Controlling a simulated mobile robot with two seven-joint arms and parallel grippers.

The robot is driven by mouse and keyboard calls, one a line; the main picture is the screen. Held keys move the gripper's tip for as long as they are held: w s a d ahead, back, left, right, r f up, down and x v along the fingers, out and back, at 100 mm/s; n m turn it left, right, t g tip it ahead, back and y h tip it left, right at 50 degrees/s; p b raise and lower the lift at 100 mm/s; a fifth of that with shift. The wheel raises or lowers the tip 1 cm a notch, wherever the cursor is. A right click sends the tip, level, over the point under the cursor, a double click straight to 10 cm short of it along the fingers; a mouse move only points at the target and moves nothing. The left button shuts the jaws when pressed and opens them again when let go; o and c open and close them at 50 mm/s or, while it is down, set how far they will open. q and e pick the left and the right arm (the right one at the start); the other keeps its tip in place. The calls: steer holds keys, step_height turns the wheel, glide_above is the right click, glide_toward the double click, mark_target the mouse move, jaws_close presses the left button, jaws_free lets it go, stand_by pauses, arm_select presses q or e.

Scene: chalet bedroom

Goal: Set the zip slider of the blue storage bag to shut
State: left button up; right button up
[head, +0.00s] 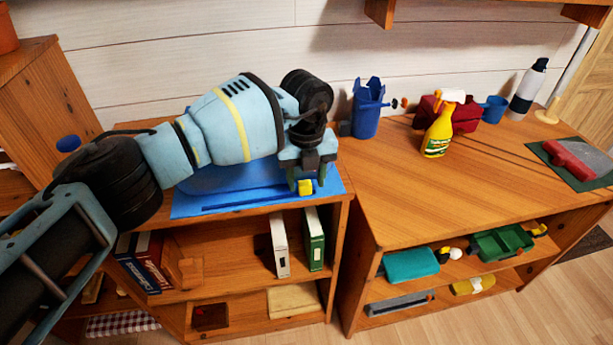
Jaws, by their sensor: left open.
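The blue storage bag (225,182) lies on top of the left shelf unit, mostly hidden behind my left arm. A dark strip, which looks like its zip line, runs along its front side. A small yellow piece (305,187), which looks like the zip slider, shows at the right end of that strip. My left gripper (306,181) points down over this end, open, with its fingers around or just above the yellow piece. I cannot tell whether they touch it. My right gripper is not in view.
On the right shelf unit's top (440,190) stand a blue bin (367,112), a yellow spray bottle (438,135), a red box (466,117) and a white bottle (527,92). The front middle of that top is clear. Binders (314,238) stand below the bag.

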mark_target(306, 183)
arm_select(q)
step_height(306, 183, up, 8)
steer(key=shift+f, duration=0.1)
stand_by(0.4)
